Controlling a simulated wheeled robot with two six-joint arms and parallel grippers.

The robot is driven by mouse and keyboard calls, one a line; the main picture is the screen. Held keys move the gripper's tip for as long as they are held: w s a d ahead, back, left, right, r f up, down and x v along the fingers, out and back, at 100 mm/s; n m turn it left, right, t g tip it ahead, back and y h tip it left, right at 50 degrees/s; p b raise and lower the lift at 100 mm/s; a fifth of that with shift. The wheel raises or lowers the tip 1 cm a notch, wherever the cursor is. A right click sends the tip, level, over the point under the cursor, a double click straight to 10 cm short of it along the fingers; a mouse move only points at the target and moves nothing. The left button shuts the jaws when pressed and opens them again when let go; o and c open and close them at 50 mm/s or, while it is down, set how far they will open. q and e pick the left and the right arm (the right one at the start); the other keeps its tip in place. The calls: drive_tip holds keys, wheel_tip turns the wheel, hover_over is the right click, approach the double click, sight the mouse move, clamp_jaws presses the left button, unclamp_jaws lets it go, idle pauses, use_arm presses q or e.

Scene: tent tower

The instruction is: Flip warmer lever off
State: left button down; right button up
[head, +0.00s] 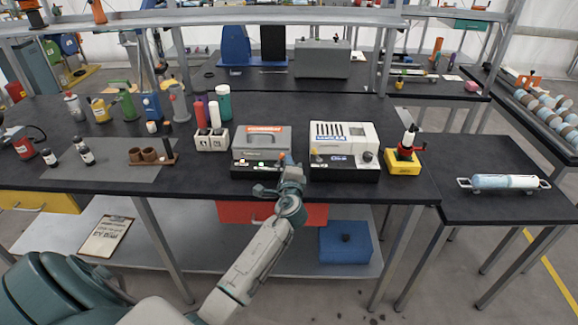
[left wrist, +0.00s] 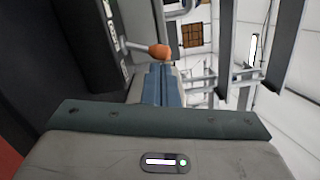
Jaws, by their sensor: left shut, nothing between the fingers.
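In the left wrist view, an orange-knobbed lever (left wrist: 158,50) sticks out on a thin metal rod from a dark panel at the left. My left gripper (head: 289,171) is in front of the box's right end. Its fingers (left wrist: 160,78) are shut and empty, with the knob just beyond the tips. I cannot tell whether they touch. My right gripper is not in view.
A white machine (head: 344,142) stands close on the right of the grey box, with a yellow-based device (head: 404,158) beyond it. A white holder with bottles (head: 211,139) stands to the left. The bench's front edge (head: 215,184) lies below my gripper.

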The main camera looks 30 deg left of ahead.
use_arm(q)
drive_tip(key=shift+s+a+r+n+b, duration=0.15)
drive_tip(key=shift+n+b, duration=0.2)
drive_tip(key=shift+n, duration=0.2)
drive_tip(key=shift+s+a+r+n+b, duration=0.15)
drive_tip(key=shift+n+b, duration=0.15)
drive_tip(key=shift+n, duration=0.25)
drive_tip(key=n, duration=0.1)
drive_tip(key=a+n+b, duration=0.1)
drive_tip(key=shift+s+r+n, duration=0.2)
drive_tip(key=shift+n, duration=0.2)
drive_tip(key=shift+s+a+r+n+g+b, duration=0.15)
drive_tip(key=shift+n+b, duration=0.2)
drive_tip(key=shift+n, duration=0.2)
drive_tip(key=shift+s+a+r+n+g+b, duration=0.15)
drive_tip(key=shift+n+b, duration=0.2)
drive_tip(key=shift+n, duration=0.2)
drive_tip(key=shift+a+n, duration=0.15)
drive_tip(key=shift+n, duration=0.15)
